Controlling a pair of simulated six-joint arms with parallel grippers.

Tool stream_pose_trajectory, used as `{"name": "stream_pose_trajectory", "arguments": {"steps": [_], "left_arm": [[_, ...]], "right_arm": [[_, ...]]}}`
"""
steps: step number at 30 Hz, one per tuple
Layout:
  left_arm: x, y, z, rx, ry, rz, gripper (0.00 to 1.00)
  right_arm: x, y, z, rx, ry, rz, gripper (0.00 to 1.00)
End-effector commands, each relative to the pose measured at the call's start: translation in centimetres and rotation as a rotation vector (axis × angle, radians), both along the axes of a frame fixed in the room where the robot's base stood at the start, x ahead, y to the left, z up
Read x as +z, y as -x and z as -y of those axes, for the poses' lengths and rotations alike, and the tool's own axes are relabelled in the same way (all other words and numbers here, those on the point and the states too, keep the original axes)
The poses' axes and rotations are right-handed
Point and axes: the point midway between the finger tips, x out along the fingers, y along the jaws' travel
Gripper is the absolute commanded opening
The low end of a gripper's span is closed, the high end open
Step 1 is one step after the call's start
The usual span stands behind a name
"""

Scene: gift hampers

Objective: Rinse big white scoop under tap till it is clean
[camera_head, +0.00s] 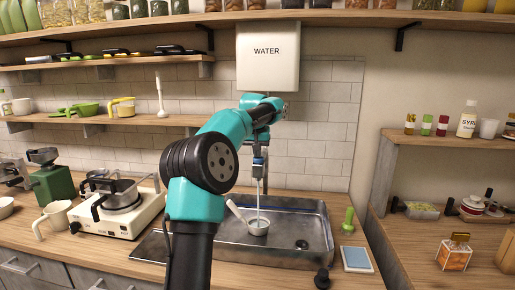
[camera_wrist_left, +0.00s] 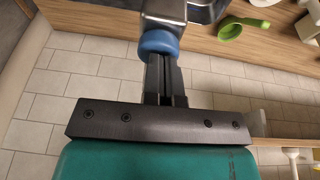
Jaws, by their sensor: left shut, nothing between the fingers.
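The big white scoop (camera_head: 257,229) sits in the metal sink (camera_head: 292,251), its handle leaning up to the left. A thin stream of water (camera_head: 259,200) runs from the tap (camera_head: 257,168) down into its bowl. Whether the scoop is clean is too small to tell. My left gripper (camera_head: 262,147) is shut and empty, high at the tap. In the left wrist view my left fingers (camera_wrist_left: 166,78) are together, their tips at the tap's blue ring (camera_wrist_left: 158,43); I cannot tell if they touch it. My right gripper is not in view.
A WATER box (camera_head: 267,57) hangs above the tap. A green-handled tool (camera_head: 348,220) and a blue-and-white pad (camera_head: 356,259) are right of the sink. A white stove with a pot (camera_head: 115,212) stands left. Shelves flank both sides.

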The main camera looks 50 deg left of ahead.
Motion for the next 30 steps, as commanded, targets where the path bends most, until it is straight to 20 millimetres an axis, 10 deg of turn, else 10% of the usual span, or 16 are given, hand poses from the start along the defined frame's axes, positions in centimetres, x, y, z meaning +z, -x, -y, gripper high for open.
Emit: {"name": "stream_pose_trajectory", "arguments": {"steps": [8,30], "left_arm": [[-0.1,0.1,-0.1,0.001,0.009,-0.016,0.00],[11.2,2.8,0.0,0.017,-0.001,0.001,0.00]], "right_arm": [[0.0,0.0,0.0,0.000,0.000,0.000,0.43],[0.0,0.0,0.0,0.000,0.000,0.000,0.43]]}}
